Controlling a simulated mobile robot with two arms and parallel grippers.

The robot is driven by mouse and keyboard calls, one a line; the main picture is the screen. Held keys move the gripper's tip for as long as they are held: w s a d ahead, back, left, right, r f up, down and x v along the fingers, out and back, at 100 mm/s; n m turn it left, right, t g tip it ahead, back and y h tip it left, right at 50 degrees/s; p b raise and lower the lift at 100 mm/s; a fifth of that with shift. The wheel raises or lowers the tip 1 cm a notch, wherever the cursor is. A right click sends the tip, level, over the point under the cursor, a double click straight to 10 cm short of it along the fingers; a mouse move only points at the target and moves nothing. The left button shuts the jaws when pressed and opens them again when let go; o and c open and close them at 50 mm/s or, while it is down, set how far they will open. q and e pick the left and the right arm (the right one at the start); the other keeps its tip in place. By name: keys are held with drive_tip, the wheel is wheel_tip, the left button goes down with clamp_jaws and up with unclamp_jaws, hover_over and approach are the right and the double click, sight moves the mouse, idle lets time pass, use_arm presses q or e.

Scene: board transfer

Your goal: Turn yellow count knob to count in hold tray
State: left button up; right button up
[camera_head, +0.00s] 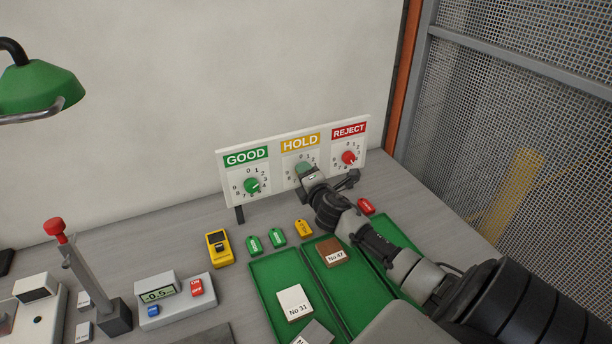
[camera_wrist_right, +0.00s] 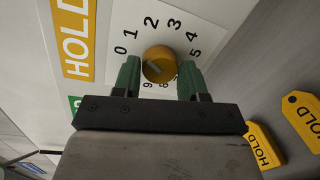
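The yellow count knob (camera_wrist_right: 159,64) sits on a white dial under the yellow HOLD label (camera_wrist_right: 76,35) in the right wrist view. A pale pointer mark shows on it; I cannot tell surely which number it points to. My right gripper (camera_wrist_right: 158,80) is open, with a green finger on each side of the knob and a small gap visible. In the head view my right gripper (camera_head: 306,172) covers most of the HOLD dial. My left gripper is out of view.
The green GOOD knob (camera_head: 251,185) and red REJECT knob (camera_head: 348,157) flank the HOLD dial. A white No 31 board (camera_head: 294,303) lies in the left tray. A yellow device (camera_head: 219,248) and a scale (camera_head: 175,298) stand left. My right arm covers part of the trays.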

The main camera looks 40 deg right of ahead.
drive_tip(key=o, duration=0.3)
drive_tip(key=shift+o, duration=0.2)
drive_tip(key=f+b+v, duration=0.1)
drive_tip(key=b+v, duration=0.1)
drive_tip(key=v, duration=0.8)
drive_tip(key=shift+s+a+r, duration=0.15)
drive_tip(key=shift+s+r, duration=0.2)
drive_tip(key=shift+r, duration=0.1)
